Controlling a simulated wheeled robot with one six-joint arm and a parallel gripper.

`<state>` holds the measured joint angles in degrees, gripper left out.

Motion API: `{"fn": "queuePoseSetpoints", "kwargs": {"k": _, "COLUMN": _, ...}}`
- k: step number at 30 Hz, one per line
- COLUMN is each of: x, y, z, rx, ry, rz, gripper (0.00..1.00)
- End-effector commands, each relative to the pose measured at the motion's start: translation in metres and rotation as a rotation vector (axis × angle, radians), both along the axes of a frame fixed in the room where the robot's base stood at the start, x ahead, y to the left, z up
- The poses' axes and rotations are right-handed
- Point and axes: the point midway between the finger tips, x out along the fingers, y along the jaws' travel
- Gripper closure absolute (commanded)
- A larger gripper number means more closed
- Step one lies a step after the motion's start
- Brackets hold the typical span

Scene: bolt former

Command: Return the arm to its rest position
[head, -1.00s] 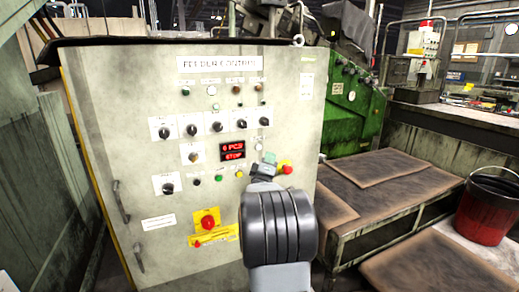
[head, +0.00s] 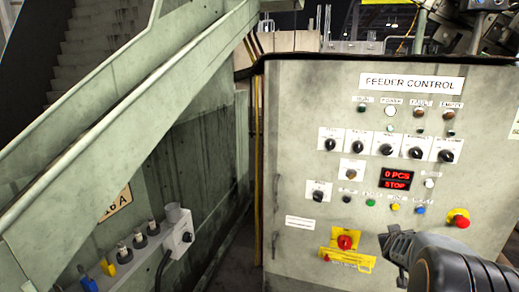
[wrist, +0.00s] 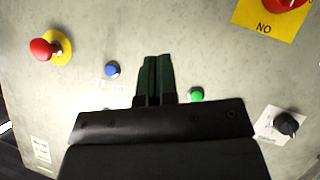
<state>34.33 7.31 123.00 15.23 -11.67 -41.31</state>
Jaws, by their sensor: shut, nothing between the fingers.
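My arm enters the head view at the lower right. My gripper (head: 385,240) is in front of the lower part of the feeder control cabinet (head: 290,170), below the row of small buttons. In the wrist view the dark fingers of my gripper (wrist: 155,62) are together, with nothing between them. The cabinet face fills that view behind them; I cannot tell the exact gap to it. A blue button (wrist: 112,69) is left of the fingers and a green button (wrist: 196,93) is right of them.
The display (head: 396,179) reads 0 PCS, STOP. A stair structure (head: 120,110) and a socket box (head: 178,235) stand at left.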

Motion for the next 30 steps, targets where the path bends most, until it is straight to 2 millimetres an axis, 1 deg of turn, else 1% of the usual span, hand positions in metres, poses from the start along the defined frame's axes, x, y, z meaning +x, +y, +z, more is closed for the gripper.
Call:
{"fn": "queuePoseSetpoints", "kwargs": {"k": 1, "x": -0.006, "y": 0.034, "z": 0.013, "rx": 0.132, "ry": 0.045, "rz": 0.025, "gripper": 1.0}}
{"fn": "queuePoseSetpoints", "kwargs": {"k": 2, "x": -0.012, "y": 0.053, "z": 0.014, "rx": 0.213, "ry": 0.08, "rz": 0.033, "gripper": 1.0}}
{"fn": "queuePoseSetpoints", "kwargs": {"k": 3, "x": -0.023, "y": 0.08, "z": 0.017, "rx": 0.31, "ry": 0.139, "rz": 0.036, "gripper": 1.0}}
{"fn": "queuePoseSetpoints", "kwargs": {"k": 4, "x": -0.033, "y": 0.1, "z": 0.022, "rx": 0.378, "ry": 0.184, "rz": 0.035, "gripper": 1.0}}
{"fn": "queuePoseSetpoints", "kwargs": {"k": 5, "x": -0.043, "y": 0.12, "z": 0.027, "rx": 0.44, "ry": 0.232, "rz": 0.034, "gripper": 1.0}}
{"fn": "queuePoseSetpoints", "kwargs": {"k": 6, "x": -0.06, "y": 0.146, "z": 0.037, "rx": 0.511, "ry": 0.301, "rz": 0.027, "gripper": 1.0}}
{"fn": "queuePoseSetpoints", "kwargs": {"k": 8, "x": -0.086, "y": 0.181, "z": 0.053, "rx": 0.589, "ry": 0.402, "rz": 0.014, "gripper": 1.0}}
{"fn": "queuePoseSetpoints", "kwargs": {"k": 9, "x": -0.104, "y": 0.2, "z": 0.065, "rx": 0.622, "ry": 0.464, "rz": 0.007, "gripper": 1.0}}
{"fn": "queuePoseSetpoints", "kwargs": {"k": 11, "x": -0.129, "y": 0.225, "z": 0.085, "rx": 0.646, "ry": 0.546, "rz": 0.005, "gripper": 1.0}}
{"fn": "queuePoseSetpoints", "kwargs": {"k": 12, "x": -0.144, "y": 0.239, "z": 0.1, "rx": 0.646, "ry": 0.591, "rz": 0.014, "gripper": 1.0}}
{"fn": "queuePoseSetpoints", "kwargs": {"k": 15, "x": -0.169, "y": 0.265, "z": 0.132, "rx": 0.608, "ry": 0.646, "rz": 0.082, "gripper": 1.0}}
{"fn": "queuePoseSetpoints", "kwargs": {"k": 18, "x": -0.174, "y": 0.281, "z": 0.158, "rx": 0.57, "ry": 0.622, "rz": 0.159, "gripper": 1.0}}
{"fn": "queuePoseSetpoints", "kwargs": {"k": 21, "x": -0.175, "y": 0.291, "z": 0.176, "rx": 0.55, "ry": 0.598, "rz": 0.211, "gripper": 1.0}}
{"fn": "queuePoseSetpoints", "kwargs": {"k": 24, "x": -0.175, "y": 0.296, "z": 0.185, "rx": 0.541, "ry": 0.588, "rz": 0.239, "gripper": 1.0}}
{"fn": "queuePoseSetpoints", "kwargs": {"k": 30, "x": -0.174, "y": 0.299, "z": 0.184, "rx": 0.538, "ry": 0.591, "rz": 0.25, "gripper": 1.0}}
